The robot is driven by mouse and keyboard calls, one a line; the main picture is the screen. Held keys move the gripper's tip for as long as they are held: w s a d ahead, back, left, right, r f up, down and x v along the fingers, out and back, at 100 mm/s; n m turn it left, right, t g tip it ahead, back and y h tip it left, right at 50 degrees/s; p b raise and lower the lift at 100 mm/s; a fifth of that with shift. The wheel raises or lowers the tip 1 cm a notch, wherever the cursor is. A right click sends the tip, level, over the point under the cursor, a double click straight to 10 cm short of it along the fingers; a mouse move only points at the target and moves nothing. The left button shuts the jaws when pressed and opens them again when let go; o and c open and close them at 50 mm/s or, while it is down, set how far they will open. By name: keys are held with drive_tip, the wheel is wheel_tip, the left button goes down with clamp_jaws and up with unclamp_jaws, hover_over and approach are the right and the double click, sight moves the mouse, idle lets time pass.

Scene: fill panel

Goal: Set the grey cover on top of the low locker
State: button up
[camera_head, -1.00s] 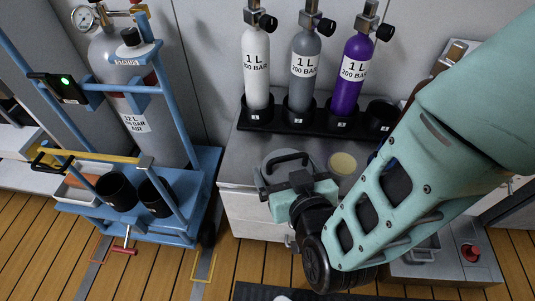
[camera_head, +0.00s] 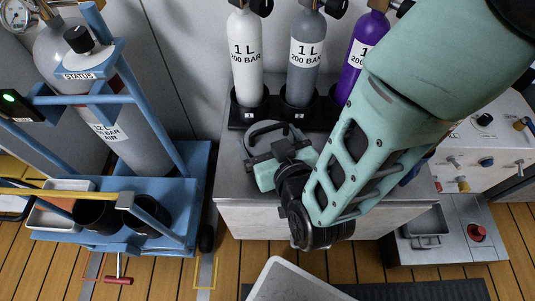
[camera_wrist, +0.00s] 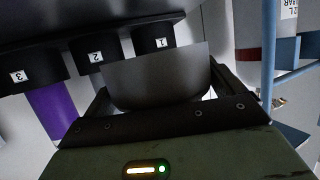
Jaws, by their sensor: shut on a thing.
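The grey cover (camera_head: 258,131) is a round disc with a dark handle, in the head view just beyond my gripper. My gripper (camera_head: 272,158) is shut on it. In the wrist view the grey cover (camera_wrist: 155,82) fills the space between my two fingers. The low locker (camera_head: 231,180) is a grey cabinet with a flat top and a pale front. The cover is over the left part of its top, in front of the bottle rack. I cannot tell whether the cover touches the top. My arm hides the locker's right part.
A black rack (camera_head: 239,119) holds white (camera_head: 246,55), grey (camera_head: 304,52) and purple (camera_head: 358,50) bottles at the back. A blue trolley (camera_head: 185,190) with a large cylinder stands at left. A panel with valves (camera_head: 490,140) is at right.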

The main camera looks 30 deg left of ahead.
drive_tip(key=shift+f+b, duration=1)
drive_tip(key=shift+f, duration=2.05)
drive_tip(key=shift+f, duration=0.1)
drive_tip(key=o, duration=0.7)
drive_tip(key=shift+f, duration=0.15)
drive_tip(key=shift+o, duration=0.6)
drive_tip(key=shift+r, duration=0.3)
drive_tip(key=p+v, duration=0.3)
drive_tip(key=v, duration=0.9)
drive_tip(key=shift+f, duration=0.15)
